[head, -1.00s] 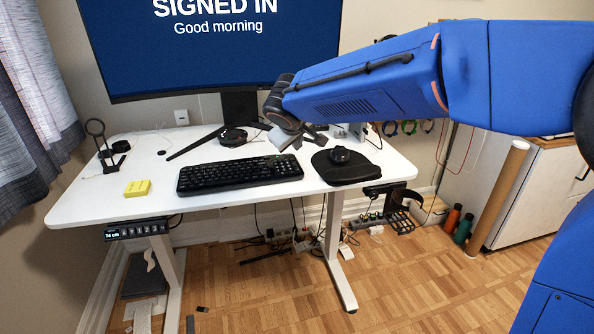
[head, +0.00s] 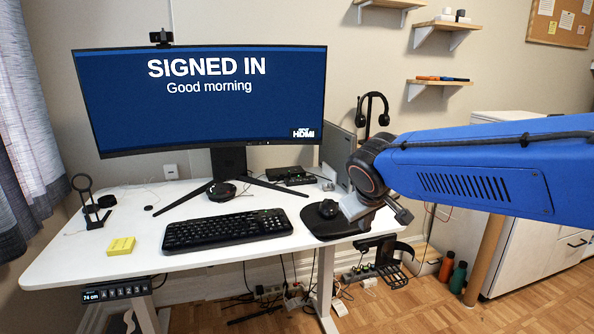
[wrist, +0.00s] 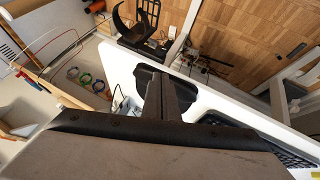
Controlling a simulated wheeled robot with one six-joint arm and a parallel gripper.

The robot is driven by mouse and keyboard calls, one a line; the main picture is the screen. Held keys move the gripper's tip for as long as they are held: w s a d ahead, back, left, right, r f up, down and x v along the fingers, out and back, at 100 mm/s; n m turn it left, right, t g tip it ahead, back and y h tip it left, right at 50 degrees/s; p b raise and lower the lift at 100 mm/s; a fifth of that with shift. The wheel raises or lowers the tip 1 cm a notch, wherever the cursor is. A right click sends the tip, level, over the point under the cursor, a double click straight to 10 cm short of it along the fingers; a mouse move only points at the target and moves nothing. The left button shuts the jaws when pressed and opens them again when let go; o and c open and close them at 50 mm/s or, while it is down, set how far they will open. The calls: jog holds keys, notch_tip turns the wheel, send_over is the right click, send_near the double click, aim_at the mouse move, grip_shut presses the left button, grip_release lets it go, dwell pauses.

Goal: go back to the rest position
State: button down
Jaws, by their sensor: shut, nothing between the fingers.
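My gripper (wrist: 168,97) shows in the wrist view with its dark fingers together and nothing between them. In the head view my blue arm reaches in from the right, and the gripper end (head: 358,208) hangs by the right edge of the white desk (head: 100,245). There it overlaps the right side of the black mouse pad (head: 318,228), just right of the mouse (head: 328,208). I cannot tell its exact height above the pad. In the wrist view the fingers cover part of the pad.
The keyboard (head: 226,231) and yellow sticky notes (head: 121,246) lie on the desk to the left. The monitor (head: 200,110) reads "SIGNED IN". A headset (head: 373,112) stands behind the arm. Bottles (head: 457,277) and a cardboard tube (head: 484,262) stand on the floor at right.

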jog(key=s+d+f+m+g, duration=0.1)
jog(key=s+d+f, duration=0.4)
jog(key=s, duration=0.8)
jog(key=s+d+f+m+g+y, duration=0.1)
jog(key=s+d+f+m, duration=0.2)
jog(key=s, duration=1)
jog(key=shift+s+d+f+m, duration=0.35)
jog(key=shift+d+f, duration=0.6)
jog(key=shift+d, duration=1.1)
